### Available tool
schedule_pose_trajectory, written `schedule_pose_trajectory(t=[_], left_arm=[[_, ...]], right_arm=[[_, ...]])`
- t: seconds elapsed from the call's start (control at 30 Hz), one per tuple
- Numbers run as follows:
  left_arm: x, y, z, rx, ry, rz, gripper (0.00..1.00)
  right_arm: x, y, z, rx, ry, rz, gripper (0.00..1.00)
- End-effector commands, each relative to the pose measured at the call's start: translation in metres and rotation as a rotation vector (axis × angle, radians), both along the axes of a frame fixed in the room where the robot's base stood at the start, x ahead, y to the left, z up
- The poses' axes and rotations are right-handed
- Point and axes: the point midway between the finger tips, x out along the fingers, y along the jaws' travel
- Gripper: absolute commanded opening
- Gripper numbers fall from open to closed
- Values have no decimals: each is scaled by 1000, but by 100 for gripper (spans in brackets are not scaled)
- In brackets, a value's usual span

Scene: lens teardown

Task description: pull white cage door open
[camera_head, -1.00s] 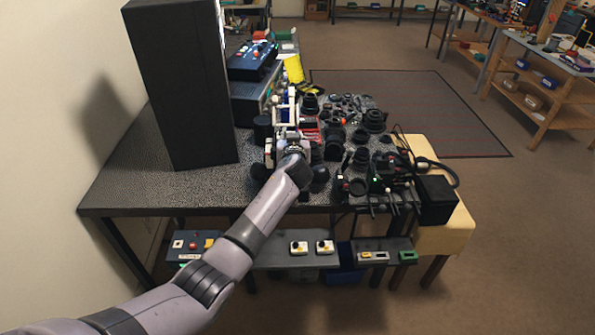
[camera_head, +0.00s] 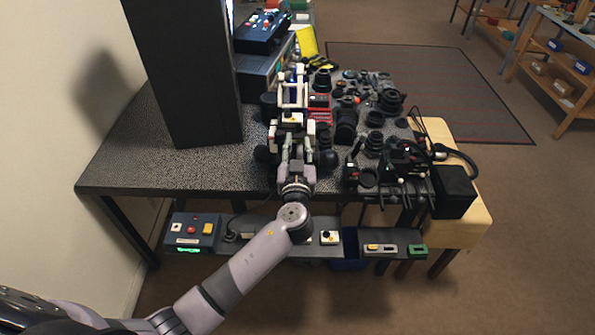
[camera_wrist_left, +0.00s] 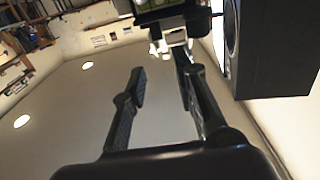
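A white frame structure (camera_head: 293,92), which looks like the white cage, stands upright on the dark tabletop among black lens parts. I cannot make out its door or whether it is open. My left gripper (camera_head: 297,138) is in front of its near side, fingers pointing at it. In the left wrist view, the left gripper (camera_wrist_left: 161,66) has its two fingers apart with nothing between them. A white part (camera_wrist_left: 172,38) shows just beyond the fingertips, near the right finger; I cannot tell whether they touch. My right gripper is not in view.
A tall black box (camera_head: 185,75) stands left of the cage. Black lenses (camera_head: 347,122) crowd the table to the right. A low shelf with button boxes (camera_head: 192,232) lies under the table's front edge. The table's left front is bare.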

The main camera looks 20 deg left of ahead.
Motion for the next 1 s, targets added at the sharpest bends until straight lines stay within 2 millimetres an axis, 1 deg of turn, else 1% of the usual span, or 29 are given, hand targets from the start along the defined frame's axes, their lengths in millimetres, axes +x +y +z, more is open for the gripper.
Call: schedule_pose_trajectory(t=[0.03,0.2,0.4,0.6,0.87,0.97,1.0], left_arm=[[-11,-3,-5,-4,1,-1,27],[-42,-12,-4,-2,1,0,27],[-67,-19,-3,-1,1,0,27],[-77,-22,-1,0,1,1,27],[-78,-22,0,1,0,1,27],[-77,-19,-3,-6,8,5,20],[-77,-15,-8,-20,19,11,17]], right_arm=[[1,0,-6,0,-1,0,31],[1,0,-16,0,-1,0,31],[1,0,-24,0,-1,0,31],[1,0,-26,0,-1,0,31],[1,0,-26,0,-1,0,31],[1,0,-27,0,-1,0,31],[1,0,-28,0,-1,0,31]])
